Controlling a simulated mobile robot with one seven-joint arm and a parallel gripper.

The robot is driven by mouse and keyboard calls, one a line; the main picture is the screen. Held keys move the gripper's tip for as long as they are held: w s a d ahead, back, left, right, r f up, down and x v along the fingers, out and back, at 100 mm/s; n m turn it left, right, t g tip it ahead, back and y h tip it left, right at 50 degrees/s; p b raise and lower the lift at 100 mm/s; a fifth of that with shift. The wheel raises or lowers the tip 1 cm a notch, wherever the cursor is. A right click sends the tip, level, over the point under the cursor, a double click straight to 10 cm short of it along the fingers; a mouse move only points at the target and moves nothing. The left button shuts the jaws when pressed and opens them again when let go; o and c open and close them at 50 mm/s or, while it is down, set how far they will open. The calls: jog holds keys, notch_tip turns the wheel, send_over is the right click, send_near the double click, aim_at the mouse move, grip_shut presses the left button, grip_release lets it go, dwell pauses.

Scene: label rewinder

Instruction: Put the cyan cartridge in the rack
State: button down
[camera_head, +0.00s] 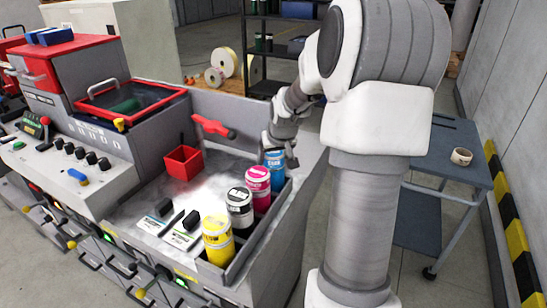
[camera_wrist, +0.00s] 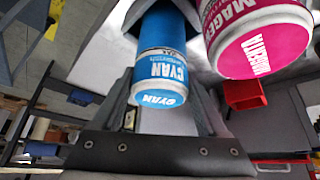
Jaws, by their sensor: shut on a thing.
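The cyan cartridge (camera_head: 275,163) is a blue can with a white lid band at the far end of the row, just beyond the magenta cartridge (camera_head: 258,185). My gripper (camera_head: 279,144) is shut on it, with the fingers at its sides. In the wrist view the cyan cartridge (camera_wrist: 162,62) lies between the fingers, its labelled end toward the camera, and the magenta cartridge (camera_wrist: 262,40) is close beside it. The rack (camera_head: 263,229) holds the magenta, black (camera_head: 239,207) and yellow (camera_head: 217,238) cartridges. I cannot tell whether the cyan cartridge rests on the rack's floor.
Flat cards and dark blocks (camera_head: 190,220) lie left of the rack.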

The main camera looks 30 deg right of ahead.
jog(key=shift+f, duration=0.2)
jog(key=shift+c, duration=0.8)
grip_release()
jog(key=shift+o, duration=0.8)
jog(key=shift+s, duration=0.1)
